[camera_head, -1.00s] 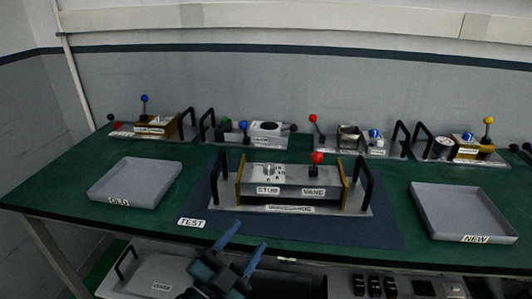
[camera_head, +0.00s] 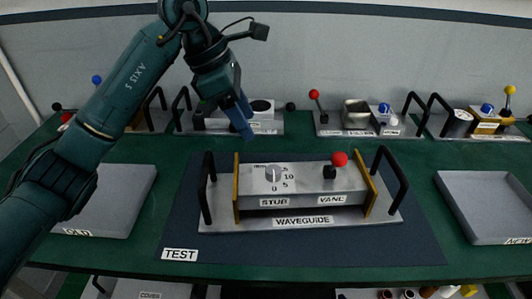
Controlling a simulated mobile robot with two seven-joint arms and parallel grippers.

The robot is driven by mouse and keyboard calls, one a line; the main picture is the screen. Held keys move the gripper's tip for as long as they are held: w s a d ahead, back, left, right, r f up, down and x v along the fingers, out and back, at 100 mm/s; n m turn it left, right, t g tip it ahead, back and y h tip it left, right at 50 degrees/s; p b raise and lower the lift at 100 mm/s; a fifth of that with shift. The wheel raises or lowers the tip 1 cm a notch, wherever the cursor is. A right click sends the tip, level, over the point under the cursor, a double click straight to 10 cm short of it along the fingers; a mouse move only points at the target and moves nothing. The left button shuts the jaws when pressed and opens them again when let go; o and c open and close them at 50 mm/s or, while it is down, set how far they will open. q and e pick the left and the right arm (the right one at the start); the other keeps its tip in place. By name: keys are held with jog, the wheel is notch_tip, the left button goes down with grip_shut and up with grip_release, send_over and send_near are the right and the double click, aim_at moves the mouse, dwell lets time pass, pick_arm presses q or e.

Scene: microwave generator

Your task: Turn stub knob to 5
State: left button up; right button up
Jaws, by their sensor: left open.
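The waveguide unit (camera_head: 300,218) stands on the dark blue TEST mat (camera_head: 400,243) in the middle of the table. Its small grey stub knob (camera_head: 272,174) is on the top face at the left, above the STUB label, with 0, 5, 10 and 15 marked around it. Which mark the knob points to is too small to tell. A red-balled vane lever (camera_head: 340,160) stands at the right. My left gripper (camera_head: 243,126) is open and empty, pointing down, above and to the left of the stub knob and apart from it. My right gripper is out of view.
Black handles (camera_head: 395,180) rise at both ends of the unit. The grey OLD tray (camera_head: 125,205) is at left, partly behind my left arm. The empty NEW tray (camera_head: 488,205) is at right. Several other modules (camera_head: 365,120) line the back.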

aim_at(273, 169)
pick_arm(q)
jog(key=p+x, duration=0.2)
jog(key=x, duration=0.9)
jog(key=shift+s+d+f, duration=0.1)
jog(key=shift+d+f, duration=0.05)
jog(key=shift+f, duration=0.25)
jog(key=shift+d+f, duration=0.15)
jog(key=shift+f, duration=0.35)
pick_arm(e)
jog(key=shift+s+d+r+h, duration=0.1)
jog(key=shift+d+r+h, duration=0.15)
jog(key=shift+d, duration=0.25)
pick_arm(q)
jog(key=c, duration=0.7)
jog(key=shift+c, duration=1.4)
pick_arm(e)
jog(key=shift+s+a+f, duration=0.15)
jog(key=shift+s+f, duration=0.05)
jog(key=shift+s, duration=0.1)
